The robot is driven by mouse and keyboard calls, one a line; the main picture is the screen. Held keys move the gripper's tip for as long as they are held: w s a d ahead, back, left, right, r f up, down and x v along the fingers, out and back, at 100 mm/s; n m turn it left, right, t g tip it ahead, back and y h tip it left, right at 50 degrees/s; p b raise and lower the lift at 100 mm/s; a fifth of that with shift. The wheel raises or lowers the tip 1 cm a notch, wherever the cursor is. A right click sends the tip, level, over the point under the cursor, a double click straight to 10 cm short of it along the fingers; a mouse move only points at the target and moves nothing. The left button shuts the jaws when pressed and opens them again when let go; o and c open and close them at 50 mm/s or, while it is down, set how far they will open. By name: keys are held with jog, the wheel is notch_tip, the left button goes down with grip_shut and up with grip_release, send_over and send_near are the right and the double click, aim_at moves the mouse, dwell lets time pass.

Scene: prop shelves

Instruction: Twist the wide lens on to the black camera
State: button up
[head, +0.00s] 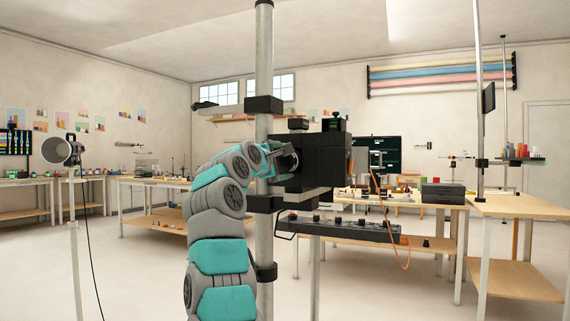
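The black camera (312,158) is a boxy body mounted beside a vertical metal pole, about level with the middle of the view. My gripper (287,161) is at the left face of the camera, at the end of my teal and grey arm. A small rounded grey and dark shape shows between my gripper and the camera. I cannot tell whether it is the wide lens or part of my gripper. The fingertips are too small and partly hidden, so their opening and any hold on the lens cannot be made out.
The metal pole (264,75) with black clamps stands close behind my arm. A black power strip (340,228) is below the camera, and an orange cable (378,185) hangs at its right. Workbenches stand farther back. The floor at left (140,270) is mostly open.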

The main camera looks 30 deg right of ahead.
jog(key=shift+a, duration=0.1)
jog(key=b+v, duration=0.2)
jog(key=v, duration=0.5)
jog(key=shift+s+a+b, duration=0.2)
jog(key=shift+a+b, duration=0.05)
jog(key=shift+b, duration=0.15)
